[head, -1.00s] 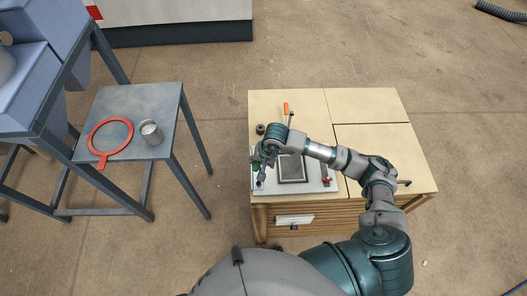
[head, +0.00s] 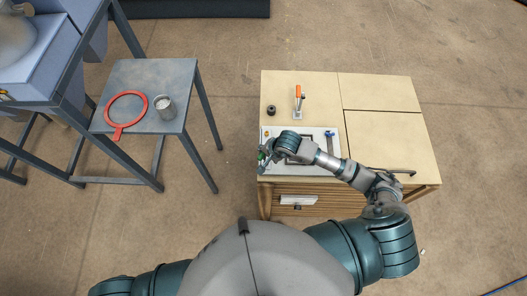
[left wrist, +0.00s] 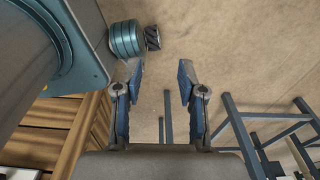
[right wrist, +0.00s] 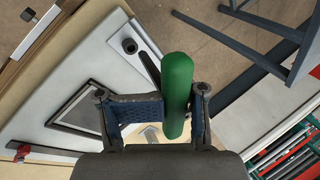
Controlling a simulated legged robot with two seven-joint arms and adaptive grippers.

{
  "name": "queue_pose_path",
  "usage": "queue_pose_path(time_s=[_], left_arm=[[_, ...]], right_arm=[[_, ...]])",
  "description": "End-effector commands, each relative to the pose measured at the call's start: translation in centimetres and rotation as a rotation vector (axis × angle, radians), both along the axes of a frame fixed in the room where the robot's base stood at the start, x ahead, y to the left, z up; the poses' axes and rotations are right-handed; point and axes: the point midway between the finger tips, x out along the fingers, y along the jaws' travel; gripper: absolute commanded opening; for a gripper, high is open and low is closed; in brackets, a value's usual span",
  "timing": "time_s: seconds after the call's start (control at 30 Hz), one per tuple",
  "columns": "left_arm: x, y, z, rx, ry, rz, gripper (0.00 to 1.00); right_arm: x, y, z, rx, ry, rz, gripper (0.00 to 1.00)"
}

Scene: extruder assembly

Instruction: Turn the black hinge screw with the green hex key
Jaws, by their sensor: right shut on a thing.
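My right gripper (right wrist: 155,110) is shut on the green handle of the hex key (right wrist: 177,90), which stands out past the fingers in the right wrist view. In the head view my right gripper (head: 265,155) is over the board's left edge, with a bit of green showing. My left gripper (left wrist: 158,80) is open and empty, away from the board.
The white board (head: 319,132) lies on a wooden cabinet (head: 380,125). An orange-handled clamp (head: 298,92) and a black round part (head: 271,110) are behind it. A side table (head: 140,78) to the left holds a red ring (head: 125,108) and a metal cup (head: 164,105).

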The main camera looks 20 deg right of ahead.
Motion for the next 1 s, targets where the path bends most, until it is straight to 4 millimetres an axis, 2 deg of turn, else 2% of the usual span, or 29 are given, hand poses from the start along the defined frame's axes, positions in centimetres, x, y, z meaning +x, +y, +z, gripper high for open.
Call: queue_pose_path(time_s=[0.1, 0.43, 1.0], left_arm=[[0.0, -0.1, -0.8, -0.001, 0.000, 0.000, 0.40], [0.0, -1.2, -0.3, -0.015, 0.000, 0.003, 0.40], [0.0, -0.3, -0.2, -0.004, 0.000, 0.000, 0.40]], right_arm=[[0.0, -0.1, -1.3, 0.000, 0.000, -0.001, 0.00], [0.0, 0.5, -0.7, -0.014, 0.010, 0.001, 0.00], [-0.2, 0.5, -0.8, -0.033, 0.031, 0.001, 0.00]])
